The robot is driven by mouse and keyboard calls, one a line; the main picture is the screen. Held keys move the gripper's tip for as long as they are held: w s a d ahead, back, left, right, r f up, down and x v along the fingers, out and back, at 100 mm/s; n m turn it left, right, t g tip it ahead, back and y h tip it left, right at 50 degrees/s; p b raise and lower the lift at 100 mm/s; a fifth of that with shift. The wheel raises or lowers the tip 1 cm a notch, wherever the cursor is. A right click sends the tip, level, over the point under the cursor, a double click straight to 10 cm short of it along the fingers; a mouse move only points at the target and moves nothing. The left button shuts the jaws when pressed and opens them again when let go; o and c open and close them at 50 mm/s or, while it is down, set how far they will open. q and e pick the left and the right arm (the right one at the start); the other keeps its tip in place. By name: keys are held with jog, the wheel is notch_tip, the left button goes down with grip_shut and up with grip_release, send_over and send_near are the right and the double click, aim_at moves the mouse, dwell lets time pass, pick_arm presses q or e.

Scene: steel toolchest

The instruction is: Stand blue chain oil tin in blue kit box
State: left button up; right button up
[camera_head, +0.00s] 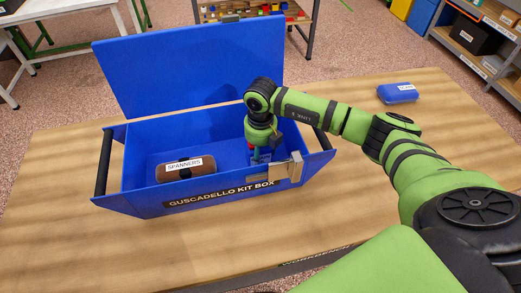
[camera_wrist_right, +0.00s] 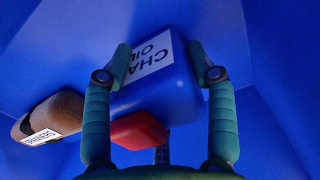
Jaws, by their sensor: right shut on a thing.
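The blue kit box (camera_head: 130,200), labelled GUSCADELLO KIT BOX, stands on the wooden table with its lid raised at the back. My right gripper (camera_head: 262,150) reaches down into the right half of the box. In the right wrist view my right gripper (camera_wrist_right: 165,68) has its fingers on both sides of the blue chain oil tin (camera_wrist_right: 172,97), closed on it. The tin's white label reads CHAIN OIL in part, and a red part (camera_wrist_right: 138,130) shows beside it. In the head view the tin is mostly hidden, so its tilt and contact with the floor cannot be told. My left gripper is out of view.
A brown spanners roll (camera_head: 190,171) lies in the left half of the box; it also shows in the right wrist view (camera_wrist_right: 57,117). Tan plates (camera_head: 288,169) stand at the box's front right rim. A blue case (camera_head: 397,92) lies on the table at the back right.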

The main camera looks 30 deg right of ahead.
jog(key=shift+f, duration=0.15)
jog(key=o, duration=1.1)
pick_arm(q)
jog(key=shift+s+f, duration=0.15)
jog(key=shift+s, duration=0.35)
pick_arm(e)
jog(key=shift+o, duration=1.1)
jog(key=shift+r, duration=0.2)
notch_tip(320, 180, up, 11)
jog(key=shift+r+b, duration=0.1)
jog(key=shift+b, duration=0.75)
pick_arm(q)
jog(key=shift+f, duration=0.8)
pick_arm(e)
jog(key=shift+s+r, duration=0.1)
jog(key=shift+r, duration=0.3)
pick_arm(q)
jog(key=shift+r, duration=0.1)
